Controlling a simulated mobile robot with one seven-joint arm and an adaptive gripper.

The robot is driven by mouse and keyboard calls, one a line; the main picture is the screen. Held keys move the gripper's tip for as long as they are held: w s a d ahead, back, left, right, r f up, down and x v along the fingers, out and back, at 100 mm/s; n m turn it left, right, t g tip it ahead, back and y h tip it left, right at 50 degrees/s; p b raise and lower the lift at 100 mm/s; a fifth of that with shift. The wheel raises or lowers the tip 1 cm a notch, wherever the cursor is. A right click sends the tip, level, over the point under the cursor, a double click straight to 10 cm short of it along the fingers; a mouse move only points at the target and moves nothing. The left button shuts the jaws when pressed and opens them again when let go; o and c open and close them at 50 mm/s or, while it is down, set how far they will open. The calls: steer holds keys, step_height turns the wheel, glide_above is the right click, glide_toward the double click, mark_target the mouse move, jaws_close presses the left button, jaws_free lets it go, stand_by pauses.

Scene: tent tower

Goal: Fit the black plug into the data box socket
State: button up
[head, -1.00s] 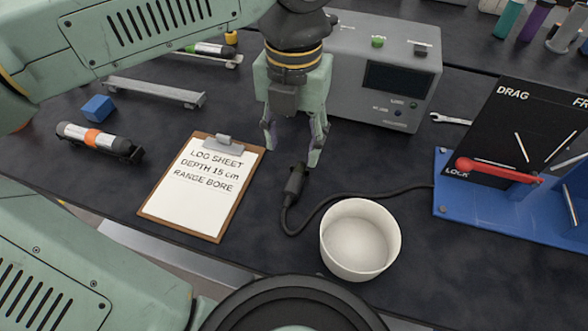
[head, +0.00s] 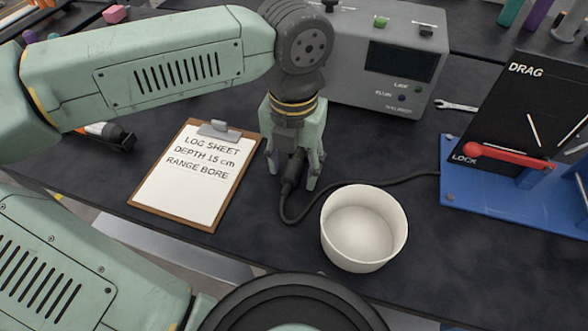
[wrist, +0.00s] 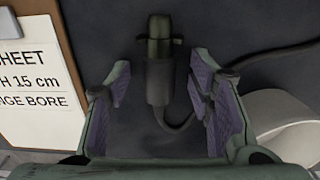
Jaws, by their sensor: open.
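The black plug (head: 291,172) lies on the dark bench, with its cable curving behind the white bowl to the right. My gripper (head: 291,178) points down over it, with the fingers apart. In the wrist view the plug (wrist: 159,70) lies between the two open fingers (wrist: 160,88), with a gap on each side and its crosspiece toward the top. The grey data box (head: 385,55) stands behind my gripper to the right, with a dark screen and small round sockets (head: 402,98) low on its front. Their small labels are hard to read.
A white bowl (head: 349,248) stands close to the right of the plug. A clipboard (head: 134,197) lies to the left. A blue base (head: 462,192) with a black panel and red lever (head: 508,157) stands at right, and a wrench (head: 456,105) lies behind it.

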steer(key=shift+c, duration=0.3)
jaws_close()
steer(key=shift+r, duration=0.1)
